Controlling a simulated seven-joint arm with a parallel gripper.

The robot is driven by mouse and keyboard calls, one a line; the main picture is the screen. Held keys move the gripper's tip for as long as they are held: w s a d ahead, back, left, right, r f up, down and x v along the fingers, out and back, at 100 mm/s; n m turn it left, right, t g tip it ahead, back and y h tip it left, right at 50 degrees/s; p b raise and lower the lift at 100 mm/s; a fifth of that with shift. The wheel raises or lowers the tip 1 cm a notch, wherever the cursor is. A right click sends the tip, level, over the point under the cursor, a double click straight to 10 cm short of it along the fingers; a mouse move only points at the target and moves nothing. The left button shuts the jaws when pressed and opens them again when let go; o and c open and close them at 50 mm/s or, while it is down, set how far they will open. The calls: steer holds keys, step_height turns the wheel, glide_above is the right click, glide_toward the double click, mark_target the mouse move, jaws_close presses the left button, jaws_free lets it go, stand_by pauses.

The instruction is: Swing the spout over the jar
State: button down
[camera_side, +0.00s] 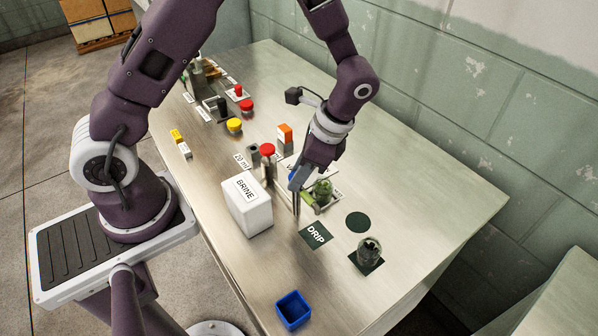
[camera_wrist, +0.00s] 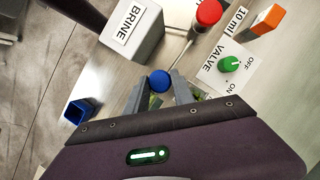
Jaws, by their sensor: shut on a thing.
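My gripper (camera_side: 295,190) is shut on a blue ball-shaped knob (camera_wrist: 160,81), which shows between the two fingertips in the wrist view. I take this knob as the spout's handle; the spout itself is mostly hidden by my gripper. A green part (camera_side: 322,188) stands right beside my fingers in the side view. The clear glass jar (camera_side: 369,248) stands upright on a dark square mat, to the right of and apart from my gripper. A dark DRIP mat (camera_side: 315,235) lies between them. The jar is not visible in the wrist view.
A white BRINE box (camera_side: 246,204) stands left of my gripper. A blue open bin (camera_side: 293,310) sits near the front edge. A red-topped post (camera_side: 267,151) and an orange block (camera_side: 285,133) stand behind. A green valve knob (camera_wrist: 230,63) has OFF and ON labels. A dark round mat (camera_side: 358,222) lies bare.

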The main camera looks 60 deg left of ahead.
steer(key=shift+w+n, duration=0.1)
steer(key=shift+n, duration=0.3)
steer(key=n+h, duration=0.1)
steer(key=n, duration=0.2)
steer(key=shift+a+n+g, duration=0.1)
steer(key=shift+n+g, duration=0.3)
steer(key=n+h, duration=0.2)
steer(key=n, duration=0.2)
steer(key=shift+a, duration=0.15)
steer(key=n+h, duration=0.2)
steer(key=n, duration=0.3)
steer(key=shift+a, duration=0.1)
steer(key=shift+a+n+t+h, duration=0.1)
steer(key=shift+n+t+h, duration=0.45)
steer(key=shift+n, duration=1.55)
steer(key=c, duration=1.1)
jaws_free()
steer(key=shift+r, duration=0.1)
